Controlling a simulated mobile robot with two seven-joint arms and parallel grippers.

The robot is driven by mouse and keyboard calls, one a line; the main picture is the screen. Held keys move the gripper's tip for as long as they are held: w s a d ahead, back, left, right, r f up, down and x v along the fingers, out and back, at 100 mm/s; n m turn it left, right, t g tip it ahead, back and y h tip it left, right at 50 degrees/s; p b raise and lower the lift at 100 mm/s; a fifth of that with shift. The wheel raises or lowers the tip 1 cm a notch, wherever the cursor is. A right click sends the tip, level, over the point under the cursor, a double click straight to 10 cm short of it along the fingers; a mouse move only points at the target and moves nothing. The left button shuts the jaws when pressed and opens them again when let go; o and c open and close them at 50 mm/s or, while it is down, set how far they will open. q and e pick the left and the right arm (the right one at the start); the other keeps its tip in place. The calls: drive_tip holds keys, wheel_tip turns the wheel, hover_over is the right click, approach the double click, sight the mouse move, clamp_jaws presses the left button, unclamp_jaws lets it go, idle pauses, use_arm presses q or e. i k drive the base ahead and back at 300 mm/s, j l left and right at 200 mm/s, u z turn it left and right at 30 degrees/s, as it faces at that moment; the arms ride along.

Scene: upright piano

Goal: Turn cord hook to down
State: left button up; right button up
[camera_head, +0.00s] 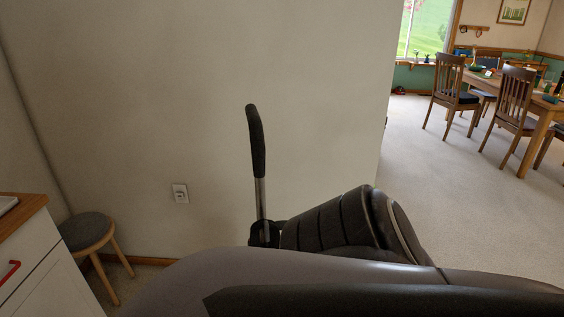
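A black curved handle (256,140) on a silver rod (261,197) stands upright in front of the wall, near the middle of the head view. The rod runs down into a small black part (262,233). Large dark and grey rounded shapes cover the area below and to the right of it. I cannot make out a cord hook or which way it points. Neither of my grippers shows in the head view, so I cannot tell where they are relative to the handle.
A plain wall (160,100) with an outlet (180,193) stands behind the handle. A round stool (86,231) and a white cabinet (45,275) are at the left. Open carpet (430,190) lies at the right, with dining chairs (452,85) and a table (540,110) beyond.

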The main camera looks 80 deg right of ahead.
sight(266, 230)
drive_tip(key=z, duration=2.35)
